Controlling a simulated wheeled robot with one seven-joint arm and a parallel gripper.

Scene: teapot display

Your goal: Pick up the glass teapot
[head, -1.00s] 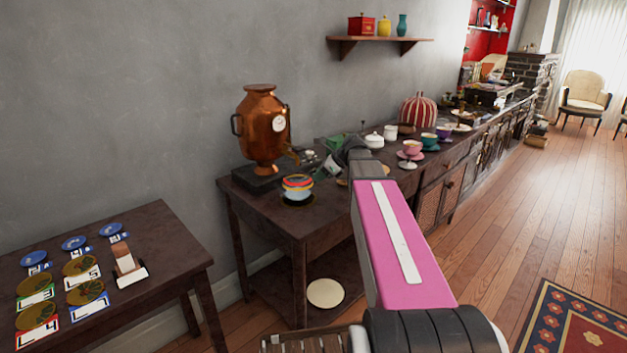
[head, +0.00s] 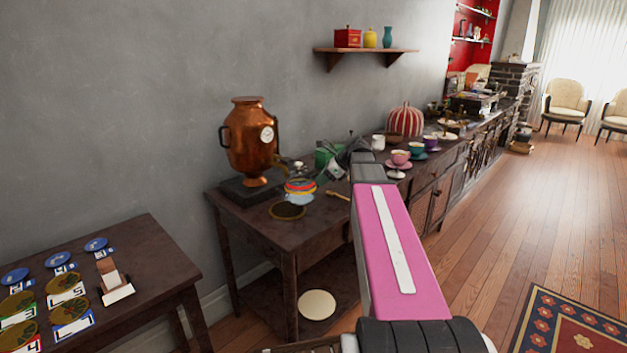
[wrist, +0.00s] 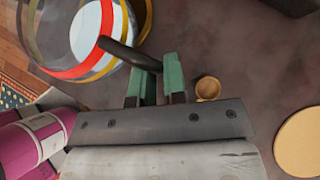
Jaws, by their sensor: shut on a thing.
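The glass teapot (head: 300,192) is clear with red, yellow and dark bands. In the head view it is at the left part of the dark wooden table (head: 262,232), up and to the right of a dark round coaster (head: 288,211). It seems raised off the coaster; its height is hard to judge. In the wrist view the teapot (wrist: 85,45) is at the upper left, cut off by the frame. Its dark handle (wrist: 128,54) runs in between the green fingertips of my gripper (wrist: 157,82), which is shut on it. My gripper (head: 327,176) is small and partly hidden in the head view.
A copper samovar (head: 250,140) stands close behind and left of the teapot. In the wrist view, a small wooden piece (wrist: 208,88) and a tan disc (wrist: 298,145) lie to the right.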

